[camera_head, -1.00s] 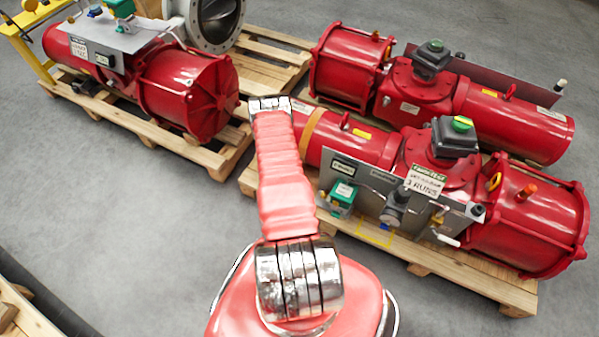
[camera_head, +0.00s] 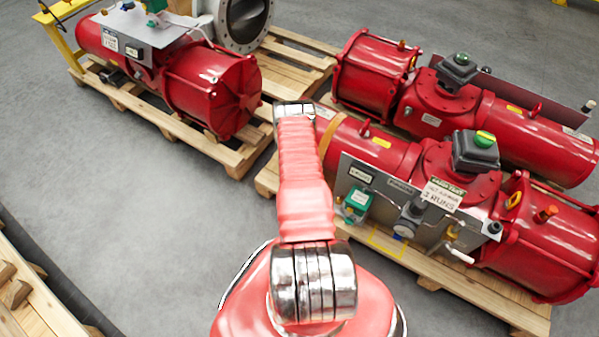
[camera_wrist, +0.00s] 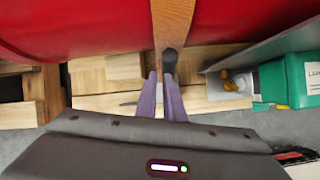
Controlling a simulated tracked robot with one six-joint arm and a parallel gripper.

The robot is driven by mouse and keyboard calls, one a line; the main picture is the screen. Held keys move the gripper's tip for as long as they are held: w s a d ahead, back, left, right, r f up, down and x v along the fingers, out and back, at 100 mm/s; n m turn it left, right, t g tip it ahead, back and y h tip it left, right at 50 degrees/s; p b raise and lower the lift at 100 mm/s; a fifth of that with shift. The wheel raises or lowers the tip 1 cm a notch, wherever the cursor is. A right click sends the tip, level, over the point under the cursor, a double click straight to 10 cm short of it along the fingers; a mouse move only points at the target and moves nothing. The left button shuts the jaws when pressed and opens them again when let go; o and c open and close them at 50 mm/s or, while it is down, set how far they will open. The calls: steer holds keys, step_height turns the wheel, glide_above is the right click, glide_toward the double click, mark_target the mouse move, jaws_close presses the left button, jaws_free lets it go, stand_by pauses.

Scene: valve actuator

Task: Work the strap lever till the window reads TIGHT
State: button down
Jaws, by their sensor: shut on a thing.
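An orange-tan strap (camera_head: 328,141) runs around the red cylinder of the near right actuator; it also shows at the top of the wrist view (camera_wrist: 173,22). In the wrist view, my gripper (camera_wrist: 166,85) has its two purple fingers close together just below the strap. They are shut on a dark, round-ended piece (camera_wrist: 169,60), which looks like the end of the strap lever. The rest of the lever is hidden by the fingers. I cannot make out the window or its reading in either view. In the head view my own arm hides the gripper.
A grey panel (camera_wrist: 285,48) with a green box (camera_wrist: 290,78) and brass fitting stands close right of my fingers. The red cylinder (camera_wrist: 80,25) is just beyond them. Wooden pallets (camera_head: 430,265) lie underneath. Open grey floor (camera_head: 150,215) lies to the left.

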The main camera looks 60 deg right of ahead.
steer(key=shift+s+d+r, duration=0.15)
steer(key=shift+s+d, duration=0.2)
steer(key=shift+d, duration=0.2)
steer(key=shift+s+d+r, duration=0.15)
steer(key=shift+s+d, duration=0.15)
steer(key=shift+d, duration=0.2)
steer(key=w+a+r, duration=0.1)
steer(key=w+a, duration=0.1)
steer(key=a, duration=0.3)
step_height(320, 180, up, 9)
steer(key=shift+w+r, duration=0.2)
steer(key=shift+w, duration=0.25)
steer(key=shift+a, duration=0.1)
